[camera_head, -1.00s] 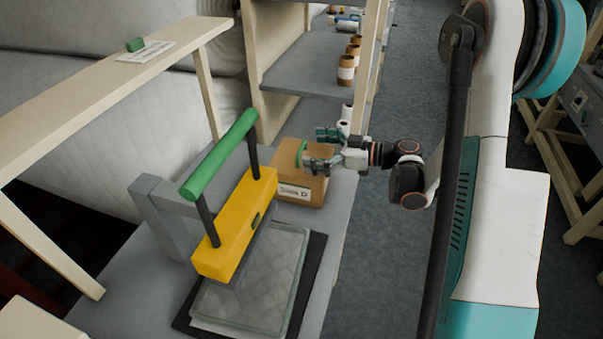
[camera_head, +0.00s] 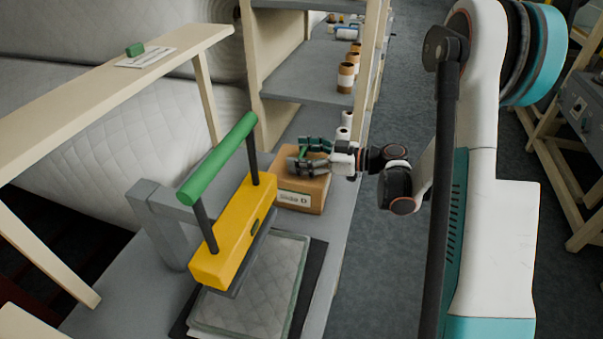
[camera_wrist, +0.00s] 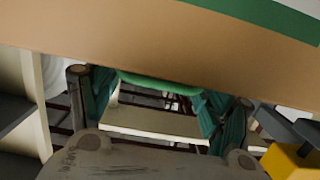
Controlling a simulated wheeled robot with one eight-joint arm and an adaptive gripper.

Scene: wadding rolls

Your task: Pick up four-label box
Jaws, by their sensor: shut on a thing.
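A brown cardboard box (camera_head: 314,183) with a white, green-edged label on its front stands on the grey bench, behind the yellow press. A green strip, like a handle, shows at its top. My gripper (camera_head: 304,156) reaches over the box from the right, its two fingers on either side of the strip and shut on it. In the wrist view the box (camera_wrist: 180,40) fills the top, with part of its green and white label. The green strip (camera_wrist: 160,83) lies between the dark teal fingers.
The yellow press (camera_head: 232,232) with a green bar handle (camera_head: 218,160) stands just in front of the box. A quilted pad (camera_head: 265,285) lies before it. Shelves (camera_head: 310,62) with brown-and-white rolls stand behind. The aisle floor (camera_head: 385,270) to the right is clear.

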